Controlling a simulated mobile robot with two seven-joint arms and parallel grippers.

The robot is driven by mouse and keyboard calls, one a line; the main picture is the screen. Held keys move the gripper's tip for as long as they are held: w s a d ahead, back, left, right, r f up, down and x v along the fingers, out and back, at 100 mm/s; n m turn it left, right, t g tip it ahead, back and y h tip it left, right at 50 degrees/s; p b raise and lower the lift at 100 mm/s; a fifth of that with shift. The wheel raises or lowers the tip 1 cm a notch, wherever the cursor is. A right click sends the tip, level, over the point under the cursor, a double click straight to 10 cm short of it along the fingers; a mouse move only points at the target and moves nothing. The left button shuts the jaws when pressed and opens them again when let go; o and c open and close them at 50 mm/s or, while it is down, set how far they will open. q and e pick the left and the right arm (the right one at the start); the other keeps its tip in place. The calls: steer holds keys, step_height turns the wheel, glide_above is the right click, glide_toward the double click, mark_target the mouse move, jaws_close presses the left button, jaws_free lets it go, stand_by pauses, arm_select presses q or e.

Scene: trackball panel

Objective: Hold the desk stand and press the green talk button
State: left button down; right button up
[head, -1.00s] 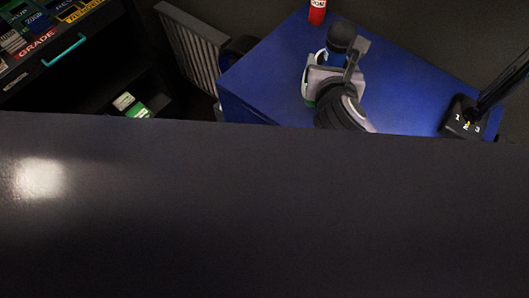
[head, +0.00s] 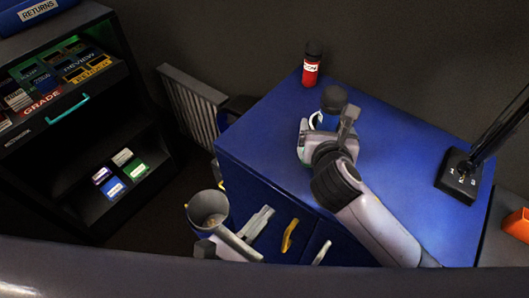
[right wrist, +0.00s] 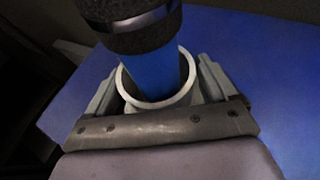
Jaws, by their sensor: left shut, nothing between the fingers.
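The desk stand (head: 316,119) shows as a pale, round-rimmed holder on the blue desk, with a blue body and dark foam top (head: 333,98) rising from it. In the right wrist view the pale rim (right wrist: 158,100) circles the blue stem (right wrist: 150,73). My right gripper (head: 327,125) is at the stand, one finger on each side of the rim. I cannot tell whether both fingers touch it. My left gripper (head: 262,218) is shut and empty, low in front of the desk.
A red can (head: 310,70) stands behind the stand. A black lamp base (head: 459,178) is on the desk's right. A bin (head: 208,207) is beside the left gripper. A dark shelf unit (head: 125,150) stands left. The desk between stand and lamp is clear.

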steer(key=shift+o, duration=0.6)
steer(key=shift+s+r, duration=0.15)
steer(key=shift+r, duration=0.1)
steer(key=v, duration=0.7)
steer(key=shift+s, duration=0.2)
